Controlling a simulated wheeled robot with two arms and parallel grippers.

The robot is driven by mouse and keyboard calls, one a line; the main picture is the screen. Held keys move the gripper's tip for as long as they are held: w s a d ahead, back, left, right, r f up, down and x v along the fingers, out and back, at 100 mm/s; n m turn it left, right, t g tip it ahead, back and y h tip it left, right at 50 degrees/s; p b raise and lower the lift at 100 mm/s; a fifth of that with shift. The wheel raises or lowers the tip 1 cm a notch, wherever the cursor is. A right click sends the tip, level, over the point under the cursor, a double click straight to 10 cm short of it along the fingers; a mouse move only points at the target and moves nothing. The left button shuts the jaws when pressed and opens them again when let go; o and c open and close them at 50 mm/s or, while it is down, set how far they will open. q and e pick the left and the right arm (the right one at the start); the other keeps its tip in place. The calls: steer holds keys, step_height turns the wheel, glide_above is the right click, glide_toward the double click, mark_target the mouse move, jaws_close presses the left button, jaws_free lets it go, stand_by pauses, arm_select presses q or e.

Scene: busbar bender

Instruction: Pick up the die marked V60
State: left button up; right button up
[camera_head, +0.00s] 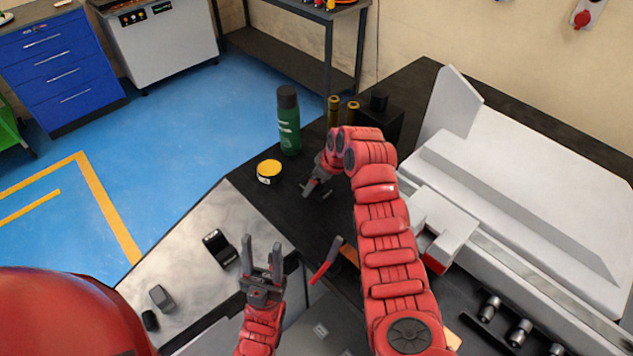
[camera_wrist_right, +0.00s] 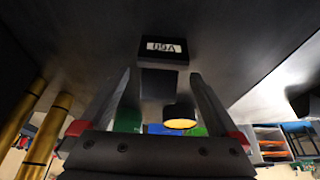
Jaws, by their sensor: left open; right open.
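The die marked V60 (camera_wrist_right: 163,50) is a black block with a white label, which appears upside down in the right wrist view. It lies on the dark surface, just ahead of and between my right gripper's fingers, with visible gaps on both sides. In the head view I cannot make it out against the black bench. My right gripper (camera_head: 316,190) is open and empty, low over the black bench; its spread fingers also show in the right wrist view (camera_wrist_right: 163,88). My left gripper (camera_head: 262,244) is open and empty, pointing up the picture above the bench's front area.
A yellow-topped round tin (camera_head: 269,171) and green bottle (camera_head: 288,122) stand beside the right gripper. Brass cylinders (camera_head: 334,111) and a black block (camera_head: 380,124) are behind it. Another black die (camera_head: 219,248) and a grey block (camera_head: 161,297) lie left. The bender (camera_head: 520,190) fills the right.

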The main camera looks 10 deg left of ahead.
steer(key=shift+a+f, duration=0.1)
steer(key=shift+f, duration=0.35)
jaws_close()
stand_by(0.3)
